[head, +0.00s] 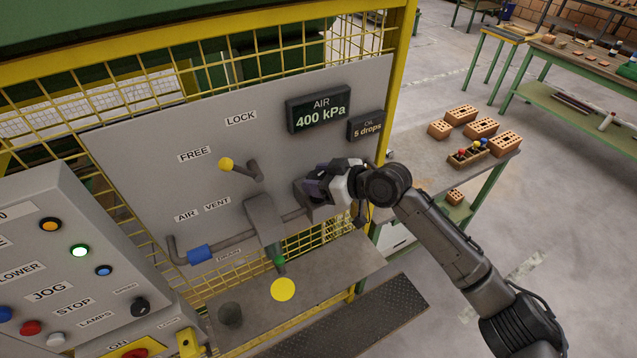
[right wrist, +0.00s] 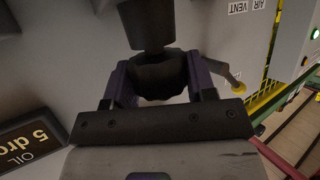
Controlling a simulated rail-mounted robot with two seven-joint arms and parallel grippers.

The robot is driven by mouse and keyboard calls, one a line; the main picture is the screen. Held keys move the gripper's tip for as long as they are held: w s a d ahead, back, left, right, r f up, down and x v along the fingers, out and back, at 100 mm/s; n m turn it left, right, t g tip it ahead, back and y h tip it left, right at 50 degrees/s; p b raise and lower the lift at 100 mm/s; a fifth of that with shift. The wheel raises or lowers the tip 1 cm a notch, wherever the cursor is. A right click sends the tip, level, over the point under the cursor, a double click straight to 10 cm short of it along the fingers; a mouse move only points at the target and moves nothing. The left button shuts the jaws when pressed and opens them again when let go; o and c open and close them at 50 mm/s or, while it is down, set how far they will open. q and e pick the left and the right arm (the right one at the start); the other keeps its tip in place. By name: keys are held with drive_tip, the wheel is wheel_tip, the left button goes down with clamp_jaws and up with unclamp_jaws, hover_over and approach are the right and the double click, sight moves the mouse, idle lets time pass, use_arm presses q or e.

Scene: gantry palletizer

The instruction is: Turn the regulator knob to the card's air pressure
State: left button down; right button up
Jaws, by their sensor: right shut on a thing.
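The regulator knob shows dark between the finger pads in the right wrist view (right wrist: 162,78). My right gripper (head: 318,186) is shut on it at the right of the grey panel; in the head view the gripper hides most of the knob. The gripper's two fingers also stand on either side of the knob in the right wrist view (right wrist: 160,85). The air display (head: 320,110) above reads "AIR 400 kPa". I cannot make out a card with a pressure on it. My left gripper is not in view.
An oil display (head: 366,127) reads "5 drops". A yellow-tipped lever (head: 227,164) and a pipe with a blue part (head: 200,254) are on the panel. A control box (head: 70,270) stands at the left. A bench (head: 410,150) with bricks is behind my right arm.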

idle(0.3)
drive_tip(key=o, duration=0.9)
drive_tip(key=shift+d, duration=0.1)
drive_tip(key=shift+s+d+r, duration=0.15)
drive_tip(key=shift+d, duration=0.1)
drive_tip(key=shift+b+v, duration=1.1)
drive_tip(key=shift+v, duration=5.45)
